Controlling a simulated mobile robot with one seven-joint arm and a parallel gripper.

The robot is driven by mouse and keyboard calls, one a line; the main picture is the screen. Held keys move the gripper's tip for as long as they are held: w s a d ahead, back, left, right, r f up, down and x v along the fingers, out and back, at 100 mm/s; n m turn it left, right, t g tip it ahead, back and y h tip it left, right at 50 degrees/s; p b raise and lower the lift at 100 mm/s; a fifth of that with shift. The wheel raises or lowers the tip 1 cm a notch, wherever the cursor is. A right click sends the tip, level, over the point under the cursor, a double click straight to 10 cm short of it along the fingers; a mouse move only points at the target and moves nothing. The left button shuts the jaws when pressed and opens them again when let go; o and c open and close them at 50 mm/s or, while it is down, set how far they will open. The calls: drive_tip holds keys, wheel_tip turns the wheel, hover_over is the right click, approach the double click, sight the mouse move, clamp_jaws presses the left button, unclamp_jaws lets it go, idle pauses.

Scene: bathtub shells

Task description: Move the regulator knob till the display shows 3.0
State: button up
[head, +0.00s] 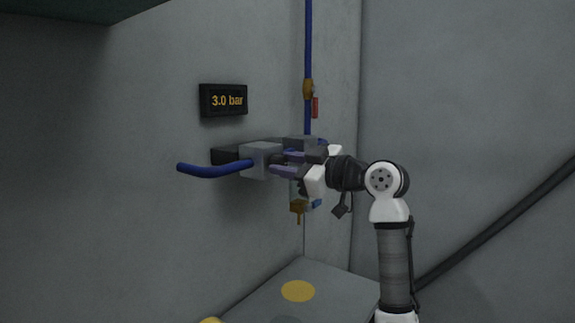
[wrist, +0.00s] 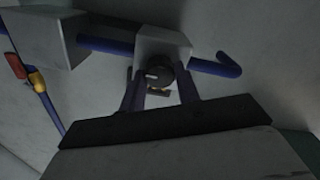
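The display (head: 223,100) on the wall reads "3.0 bar" in orange. Below it, the regulator is a pale grey block (head: 259,161) with a blue pipe (head: 213,170) running out to the left. My gripper (head: 285,162) is at the regulator's front, and its fingers hide the knob in the head view. In the wrist view, the dark round knob (wrist: 159,76) with a pale mark sits in front of the block. The fingers of my gripper (wrist: 160,78) stand apart on either side of the knob, with a narrow gap visible at each side.
A vertical blue pipe (head: 308,45) with a brass fitting and red handle (head: 315,107) rises behind the gripper. A second grey box (wrist: 38,38) is beside the regulator in the wrist view. A brass part (head: 297,207) hangs below. A grey surface (head: 335,287) with a yellow disc lies underneath.

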drive_tip(key=o, duration=0.5)
drive_tip(key=shift+c, duration=0.2)
drive_tip(key=b+v, duration=0.3)
drive_tip(key=v, duration=1)
drive_tip(key=shift+s+d, duration=0.25)
drive_tip(key=shift+d, duration=0.1)
